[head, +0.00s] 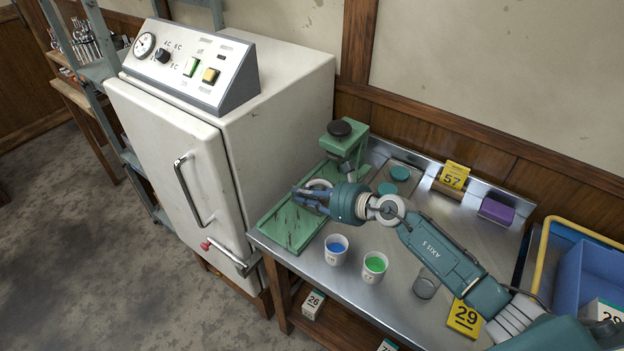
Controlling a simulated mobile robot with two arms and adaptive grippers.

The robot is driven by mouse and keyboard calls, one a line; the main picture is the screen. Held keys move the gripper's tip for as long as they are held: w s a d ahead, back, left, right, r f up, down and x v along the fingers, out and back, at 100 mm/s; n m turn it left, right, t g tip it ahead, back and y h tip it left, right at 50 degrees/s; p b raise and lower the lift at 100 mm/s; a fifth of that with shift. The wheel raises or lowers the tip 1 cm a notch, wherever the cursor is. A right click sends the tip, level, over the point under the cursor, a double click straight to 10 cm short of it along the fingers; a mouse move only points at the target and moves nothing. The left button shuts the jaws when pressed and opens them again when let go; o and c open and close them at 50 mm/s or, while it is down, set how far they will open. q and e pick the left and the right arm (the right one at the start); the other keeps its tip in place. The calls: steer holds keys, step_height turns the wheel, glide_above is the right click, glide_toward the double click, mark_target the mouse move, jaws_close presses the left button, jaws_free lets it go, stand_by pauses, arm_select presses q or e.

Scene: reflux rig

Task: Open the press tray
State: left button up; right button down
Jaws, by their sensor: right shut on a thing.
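The green press (352,143), with a black knob on top, stands at the back left of the steel bench. Its green press tray (287,228) lies in front of it, near the bench's left end. My right gripper (299,197) reaches in from the right, low over the tray, and is shut on part of it. The fingers and wrist hide the exact grip point and part of the tray's far side. My left gripper is not in view.
Cups with blue (337,250) and green (374,268) contents stand just right of the tray, below my forearm. The white cabinet (180,165) stands close on the left. A purple block (496,211) sits at the back.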

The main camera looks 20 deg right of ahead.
steer(key=s+a+p, duration=0.1)
steer(key=a, duration=0.1)
steer(key=s+a+r+p, duration=0.1)
steer(key=s+a+p, duration=0.1)
steer(key=shift+s+a, duration=0.1)
steer(key=shift+s, duration=0.1)
steer(key=s+a+p, duration=0.1)
steer(key=s+a+f+p, duration=0.1)
steer(key=p, duration=0.1)
steer(key=shift+s+a, duration=0.1)
steer(key=shift+a, duration=0.3)
steer(key=shift+s+a, duration=0.15)
steer(key=shift+a, duration=0.1)
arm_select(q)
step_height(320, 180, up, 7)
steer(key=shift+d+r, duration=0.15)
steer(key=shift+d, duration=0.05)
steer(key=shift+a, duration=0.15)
arm_select(e)
steer(key=shift+d, duration=0.1)
steer(key=c, duration=1.8)
jaws_free()
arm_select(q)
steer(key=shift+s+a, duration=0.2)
arm_select(e)
steer(key=shift+o, duration=0.4)
